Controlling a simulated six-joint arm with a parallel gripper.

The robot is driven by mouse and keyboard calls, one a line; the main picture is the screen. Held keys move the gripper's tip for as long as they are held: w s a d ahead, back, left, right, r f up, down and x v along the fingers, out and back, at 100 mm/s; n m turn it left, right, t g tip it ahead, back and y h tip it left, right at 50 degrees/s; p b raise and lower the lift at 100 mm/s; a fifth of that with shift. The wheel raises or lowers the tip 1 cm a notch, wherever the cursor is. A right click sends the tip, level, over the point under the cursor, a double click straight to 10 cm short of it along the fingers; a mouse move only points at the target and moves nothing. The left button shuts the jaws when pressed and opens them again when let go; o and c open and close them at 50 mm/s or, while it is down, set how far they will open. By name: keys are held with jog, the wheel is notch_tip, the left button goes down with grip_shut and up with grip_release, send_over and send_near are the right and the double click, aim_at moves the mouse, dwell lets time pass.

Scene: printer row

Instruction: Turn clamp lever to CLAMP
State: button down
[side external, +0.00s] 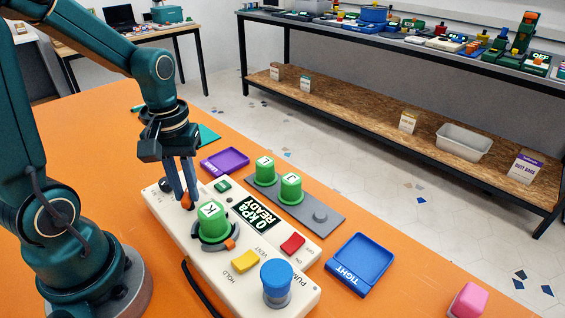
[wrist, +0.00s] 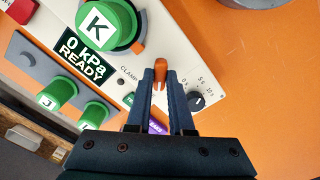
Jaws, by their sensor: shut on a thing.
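The clamp lever (wrist: 160,70) is a small orange handle on the cream panel, beside the printed word CLAMP in the wrist view. My gripper (wrist: 161,84) is shut on it, one dark finger on each side. In the side view my gripper (side external: 189,195) points down at the panel's far left end, and the orange lever (side external: 187,201) shows at its fingertips. The cream device (side external: 190,235) holds a green cylinder marked K (side external: 212,218) in a dark ring with an orange tab. Its display (side external: 256,214) reads 0 kPa READY. The lever's base is partly hidden by the fingers.
On the panel are a yellow button (side external: 245,261), a red button (side external: 292,244), a blue-capped cylinder (side external: 276,282) and a dark knob (wrist: 196,101). A grey plate (side external: 320,214) with two green cylinders, a blue tray (side external: 360,262) and a purple tray (side external: 224,161) lie nearby.

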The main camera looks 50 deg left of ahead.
jog(key=m, duration=0.4)
jog(key=shift+m, duration=0.3)
jog(key=m, duration=0.4)
jog(key=shift+m, duration=0.3)
jog(key=m, duration=0.4)
jog(key=shift+m, duration=2.2)
jog(key=c, duration=0.8)
grip_release()
